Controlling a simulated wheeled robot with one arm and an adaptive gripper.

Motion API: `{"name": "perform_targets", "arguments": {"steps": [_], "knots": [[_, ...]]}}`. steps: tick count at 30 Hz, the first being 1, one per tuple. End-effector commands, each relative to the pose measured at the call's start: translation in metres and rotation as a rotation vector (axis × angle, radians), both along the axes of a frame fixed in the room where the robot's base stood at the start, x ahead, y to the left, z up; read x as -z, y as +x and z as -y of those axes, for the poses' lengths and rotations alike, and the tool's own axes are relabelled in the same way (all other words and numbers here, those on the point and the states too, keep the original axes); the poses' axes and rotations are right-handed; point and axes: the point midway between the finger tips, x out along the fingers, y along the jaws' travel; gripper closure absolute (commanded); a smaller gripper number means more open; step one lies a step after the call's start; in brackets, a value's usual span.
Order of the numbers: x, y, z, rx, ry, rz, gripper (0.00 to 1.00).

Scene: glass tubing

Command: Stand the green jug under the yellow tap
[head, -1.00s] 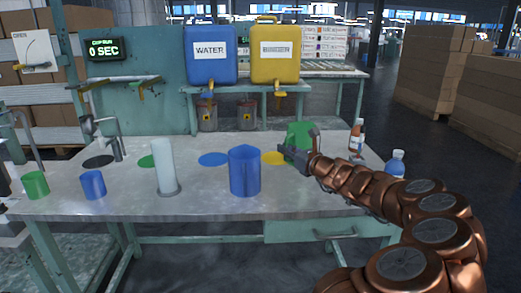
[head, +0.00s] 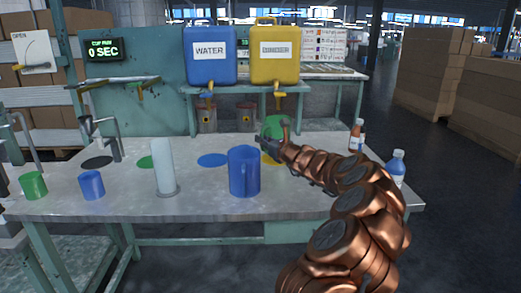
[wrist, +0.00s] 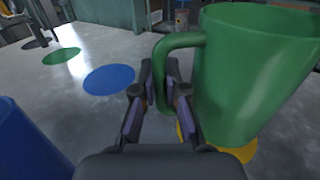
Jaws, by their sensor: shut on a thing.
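The green jug (wrist: 245,75) fills the right of the wrist view, with its handle (wrist: 178,42) between my fingers. My gripper (wrist: 163,85) is shut on that handle. In the head view the jug (head: 273,126) is mostly hidden behind my gripper (head: 268,143), above the yellow disc (head: 267,158). The jug looks close over the yellow disc (wrist: 238,153) in the wrist view; I cannot tell whether it touches the table. The yellow tap (head: 278,93) hangs under the yellow tank (head: 275,55), above the jug in the picture.
A blue jug (head: 244,172) stands in front on the table (head: 215,200). A white cylinder (head: 163,165) and small green (head: 33,185) and blue (head: 92,185) cups stand left. Bottles (head: 397,168) stand right. The blue disc (head: 213,160) is bare.

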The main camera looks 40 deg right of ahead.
Motion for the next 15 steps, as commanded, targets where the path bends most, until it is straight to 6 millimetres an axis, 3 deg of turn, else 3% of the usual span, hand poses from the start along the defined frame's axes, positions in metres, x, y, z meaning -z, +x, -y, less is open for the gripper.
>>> {"name": "perform_targets", "arguments": {"steps": [6, 15], "knots": [[0.029, 0.000, 0.000, 0.000, 0.002, -0.001, 1.00], [0.030, 0.000, 0.000, -0.001, 0.000, 0.000, 1.00]]}}
